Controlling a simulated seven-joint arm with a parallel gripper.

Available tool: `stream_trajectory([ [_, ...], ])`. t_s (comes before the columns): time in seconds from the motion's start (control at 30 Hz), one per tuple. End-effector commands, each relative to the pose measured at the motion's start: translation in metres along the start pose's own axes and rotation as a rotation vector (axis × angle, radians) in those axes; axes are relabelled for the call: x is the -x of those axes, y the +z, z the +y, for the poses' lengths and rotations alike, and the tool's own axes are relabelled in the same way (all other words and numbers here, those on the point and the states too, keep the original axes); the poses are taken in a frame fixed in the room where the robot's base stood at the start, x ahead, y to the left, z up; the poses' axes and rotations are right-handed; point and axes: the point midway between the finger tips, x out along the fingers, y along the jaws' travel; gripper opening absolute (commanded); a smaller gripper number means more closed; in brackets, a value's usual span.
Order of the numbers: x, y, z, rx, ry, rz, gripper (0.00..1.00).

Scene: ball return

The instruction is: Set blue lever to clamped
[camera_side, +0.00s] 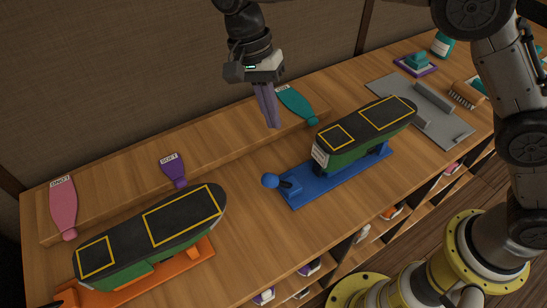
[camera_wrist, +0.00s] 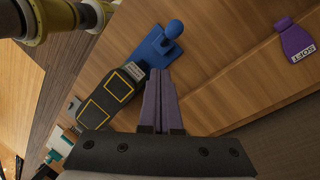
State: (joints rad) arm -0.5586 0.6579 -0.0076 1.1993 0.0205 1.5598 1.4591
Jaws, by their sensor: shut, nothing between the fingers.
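The blue lever with a round knob (camera_side: 270,181) sits at the left end of a blue base (camera_side: 342,178) on the bench. In the wrist view the lever knob (camera_wrist: 174,29) shows at the top, beyond the fingertips. A green and black shoe-like block (camera_side: 365,130) with yellow outlines rests above the blue base. Whether the lever is at clamped or released, I cannot tell. My gripper (camera_side: 272,122) points down, shut and empty, above the bench behind the lever, apart from it. Its purple fingers (camera_wrist: 159,74) are together in the wrist view.
A second block (camera_side: 165,222) stands on an orange base (camera_side: 150,275) at the front left. Pink (camera_side: 63,208), purple (camera_side: 174,170) and teal (camera_side: 297,104) paddles lie along the raised back ledge. A grey plate (camera_side: 420,108) lies at right. Bench wood around the knob is clear.

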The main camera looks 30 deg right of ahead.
Motion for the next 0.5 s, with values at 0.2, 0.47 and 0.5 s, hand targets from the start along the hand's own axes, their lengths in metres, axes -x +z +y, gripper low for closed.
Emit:
stream_trajectory([
  [0.2, 0.018, -0.023, 0.017, -0.363, -0.093, -0.15, 0.0],
  [0.47, 0.003, -0.022, 0.017, -0.414, -0.099, -0.171, 0.0],
  [0.5, -0.003, -0.021, 0.017, -0.413, -0.097, -0.171, 0.0],
])
